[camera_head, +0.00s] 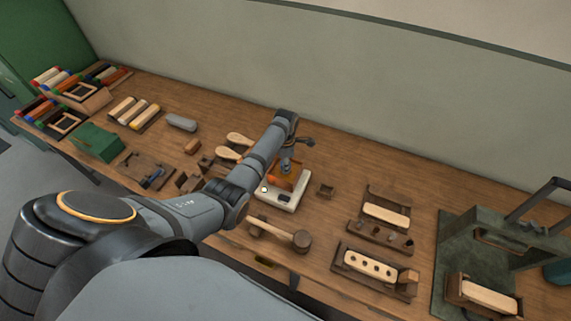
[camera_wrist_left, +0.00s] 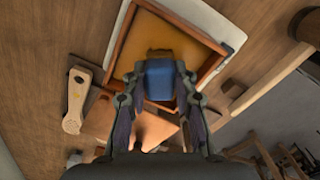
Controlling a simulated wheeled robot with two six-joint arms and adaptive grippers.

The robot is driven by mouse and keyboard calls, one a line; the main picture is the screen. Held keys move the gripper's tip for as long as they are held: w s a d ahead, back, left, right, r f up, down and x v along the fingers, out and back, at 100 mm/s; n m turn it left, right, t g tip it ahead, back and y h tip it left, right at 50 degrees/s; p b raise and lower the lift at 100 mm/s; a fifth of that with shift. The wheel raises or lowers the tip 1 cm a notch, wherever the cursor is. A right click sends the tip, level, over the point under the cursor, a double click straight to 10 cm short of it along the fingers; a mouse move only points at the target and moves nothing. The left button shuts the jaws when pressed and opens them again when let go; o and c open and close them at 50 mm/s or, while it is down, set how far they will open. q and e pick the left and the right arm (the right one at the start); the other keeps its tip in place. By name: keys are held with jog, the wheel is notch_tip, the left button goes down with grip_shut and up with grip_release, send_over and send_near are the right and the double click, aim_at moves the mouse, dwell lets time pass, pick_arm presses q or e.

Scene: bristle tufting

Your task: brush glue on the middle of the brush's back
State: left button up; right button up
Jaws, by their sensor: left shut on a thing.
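My left gripper (camera_head: 287,166) is over an amber tray on a white base (camera_head: 292,204). In the left wrist view my left gripper (camera_wrist_left: 160,92) is shut on a blue thing (camera_wrist_left: 159,77) with a dark end, likely the glue brush's handle. Its far end overlaps the amber surface of the wood-framed tray (camera_wrist_left: 208,72); I cannot tell whether it touches. A pale wooden brush back (camera_head: 386,213) lies in a dark wooden holder, and a pale block with several holes (camera_head: 368,264) sits in another. I cannot tell which is the task's brush. My right gripper is not in view.
A wooden mallet (camera_head: 280,233) lies near the front edge. A dark green press (camera_head: 465,240) stands at the right with a pale block (camera_head: 489,295) before it. Paddle-shaped brushes (camera_head: 238,139), a green box (camera_head: 97,142) and bristle trays lie left. The bench's back strip is clear.

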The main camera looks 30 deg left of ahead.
pick_arm(q)
jog(key=shift+s+f, duration=0.1)
notch_tip(320, 180, up, 2)
jog(key=p, duration=0.3)
jog(key=shift+r, duration=0.25)
notch_tip(320, 180, up, 2)
jog(key=shift+r+p, duration=0.15)
jog(key=shift+p, duration=0.75)
jog(key=shift+r, duration=1.15)
